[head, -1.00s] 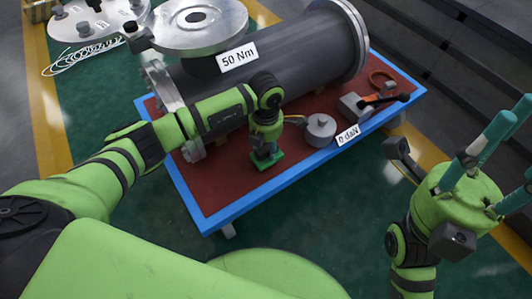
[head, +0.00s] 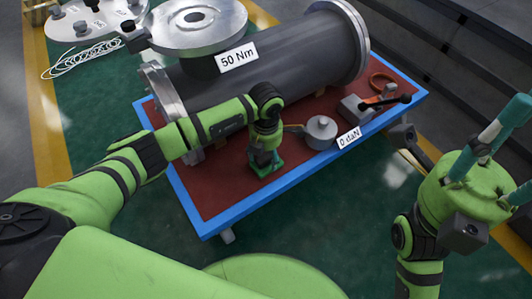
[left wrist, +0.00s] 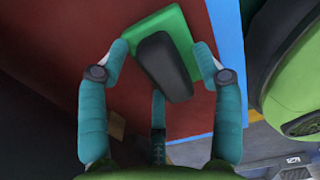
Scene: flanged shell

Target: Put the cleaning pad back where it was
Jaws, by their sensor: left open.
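The cleaning pad, a green block with a dark handle, shows in the head view (head: 264,164) on the red top of the blue-edged table (head: 208,205), near its front left. In the left wrist view its green part (left wrist: 180,28) and black handle (left wrist: 163,66) lie in front of my fingers. My left gripper (head: 265,155) points down over the pad with its fingers open around it. In the left wrist view the gripper (left wrist: 160,62) has teal fingers on both sides of the pad. Whether they touch it I cannot tell. My right gripper (head: 495,140) is raised at the right edge, partly cut off.
A large grey flanged shell (head: 265,65) labelled 50 Nm lies along the table's back. A round metal weight-like part (head: 320,132), a 0 daN label (head: 349,138) and a black-handled tool (head: 385,101) are to the right. The front strip of red table is bare.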

